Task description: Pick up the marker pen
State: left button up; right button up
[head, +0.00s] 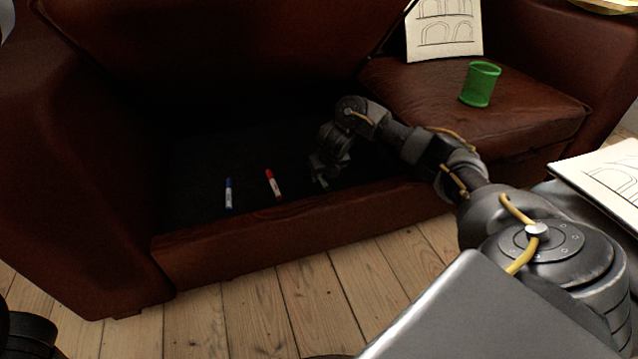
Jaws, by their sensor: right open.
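Two marker pens lie on the dark floor of the open compartment in the brown leather sofa (225,262). One is a blue marker pen (228,194) at the left. The other is a red marker pen (273,184) to its right, lying slightly tilted in the picture. My right gripper (318,180) is open and reaches down into the compartment, to the right of the red pen and apart from it. Its fingers are dark against the dark inside. My left gripper is not in view.
A green mesh cup (479,84) stands on the right seat cushion (535,115), in front of a sheet with arch drawings (444,30). Another drawing sheet (610,178) is at the right edge. The sofa's front edge runs below my right forearm. Wooden floorboards (300,300) in front are clear.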

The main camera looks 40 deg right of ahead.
jog(key=shift+w+f, duration=0.2)
jog(key=shift+f, duration=0.25)
jog(key=shift+f, duration=0.15)
grip_shut()
